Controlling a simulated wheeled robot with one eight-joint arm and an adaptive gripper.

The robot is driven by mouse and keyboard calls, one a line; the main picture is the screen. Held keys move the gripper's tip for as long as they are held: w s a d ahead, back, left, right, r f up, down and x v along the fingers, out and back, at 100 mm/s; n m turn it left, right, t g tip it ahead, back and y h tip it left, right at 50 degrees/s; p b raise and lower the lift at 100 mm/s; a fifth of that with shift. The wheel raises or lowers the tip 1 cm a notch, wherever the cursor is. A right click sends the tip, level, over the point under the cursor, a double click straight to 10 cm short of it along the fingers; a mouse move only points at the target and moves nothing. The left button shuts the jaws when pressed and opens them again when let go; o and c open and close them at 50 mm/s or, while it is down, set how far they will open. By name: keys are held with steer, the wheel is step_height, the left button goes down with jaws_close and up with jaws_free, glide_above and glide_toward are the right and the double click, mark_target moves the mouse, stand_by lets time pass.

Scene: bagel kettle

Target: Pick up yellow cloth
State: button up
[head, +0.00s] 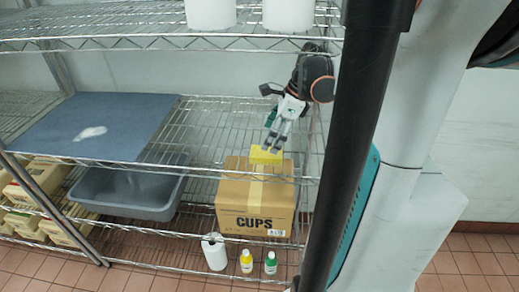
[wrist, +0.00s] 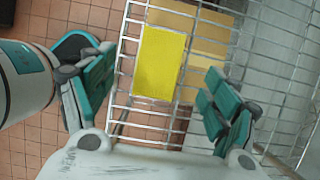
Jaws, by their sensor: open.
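The yellow cloth (head: 266,155) is a small flat rectangle near the front edge of the middle wire shelf, seen above the cardboard box. In the wrist view the cloth (wrist: 160,62) lies flat over the wires, between and beyond the fingers. My gripper (head: 276,138) reaches down just above the cloth in the head view. Its teal-padded fingers (wrist: 160,88) are spread wide and hold nothing. A gap to the cloth seems to remain, but its size is hard to tell.
A cardboard CUPS box (head: 256,200) stands below the cloth. The upper shelf (head: 150,42) with white containers (head: 288,15) is overhead. A blue mat (head: 95,125) lies left, above a grey tub (head: 128,192). Bottles (head: 246,261) stand on the bottom shelf. The middle shelf's centre is clear.

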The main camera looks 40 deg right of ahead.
mark_target(264, 152)
steer(key=shift+b+x, duration=1.35)
steer(key=shift+x, duration=2.05)
steer(key=shift+s+d+f, duration=0.1)
steer(key=shift+f, duration=0.2)
steer(key=shift+s, duration=0.1)
steer(key=c, duration=1.1)
